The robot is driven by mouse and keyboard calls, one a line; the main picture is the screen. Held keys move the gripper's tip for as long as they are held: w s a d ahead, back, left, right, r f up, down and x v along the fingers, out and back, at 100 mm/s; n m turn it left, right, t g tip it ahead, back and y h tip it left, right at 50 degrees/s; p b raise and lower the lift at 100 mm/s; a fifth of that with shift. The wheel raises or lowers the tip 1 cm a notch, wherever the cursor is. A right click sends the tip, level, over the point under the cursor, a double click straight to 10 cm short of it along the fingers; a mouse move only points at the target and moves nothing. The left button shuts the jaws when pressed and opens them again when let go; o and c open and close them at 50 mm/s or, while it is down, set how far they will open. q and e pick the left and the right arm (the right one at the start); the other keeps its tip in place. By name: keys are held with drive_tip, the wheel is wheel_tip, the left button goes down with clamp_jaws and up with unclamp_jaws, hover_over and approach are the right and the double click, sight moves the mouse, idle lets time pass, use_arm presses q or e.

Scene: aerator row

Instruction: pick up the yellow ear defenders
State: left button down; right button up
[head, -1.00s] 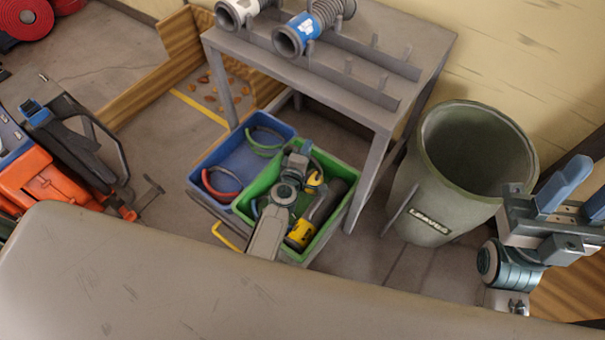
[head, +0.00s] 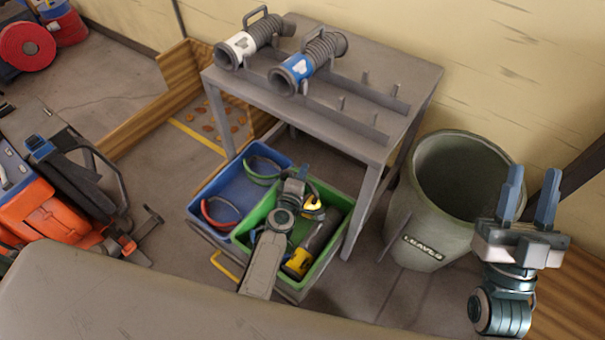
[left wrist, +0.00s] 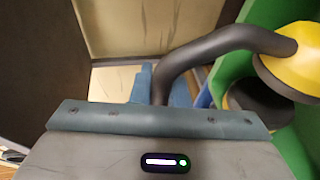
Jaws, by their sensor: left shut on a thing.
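The yellow ear defenders (head: 313,204) are at the green crate, partly hidden by my left gripper (head: 303,174). In the left wrist view a yellow ear cup (left wrist: 292,62) shows at upper right, and the dark headband (left wrist: 205,48) curves down between the blue fingers. My left gripper is shut on this headband. A dark cup pad shows under the yellow cup. My right gripper (head: 530,196) is open and empty, its blue fingers apart and pointing up, in front of the bin at the right.
The green crate (head: 327,241) also holds a yellow-and-dark tool (head: 300,262). Beside it a blue crate (head: 207,187) holds red and green banded items. A grey table (head: 370,150) stands over the crates' back. A leaves bin (head: 430,225) is to the right.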

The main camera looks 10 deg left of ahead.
wheel_tip(320, 180, down, 21)
drive_tip(key=s+a+m+g+h+p, duration=0.15)
drive_tip(key=g+p, duration=0.25)
drive_tip(key=g, duration=1)
drive_tip(key=s+f+g+p, duration=0.3)
drive_tip(key=s+g, duration=0.2)
drive_tip(key=s+d+r+g+h+p, duration=0.2)
drive_tip(key=s+d+r+g+p, duration=0.1)
drive_tip(key=d+r+g+p, duration=0.15)
wheel_tip(320, 180, down, 7)
drive_tip(key=p, duration=0.2)
drive_tip(key=shift+w+d+g, duration=0.3)
drive_tip(key=shift+d+g, duration=0.05)
drive_tip(key=shift+s, duration=0.1)
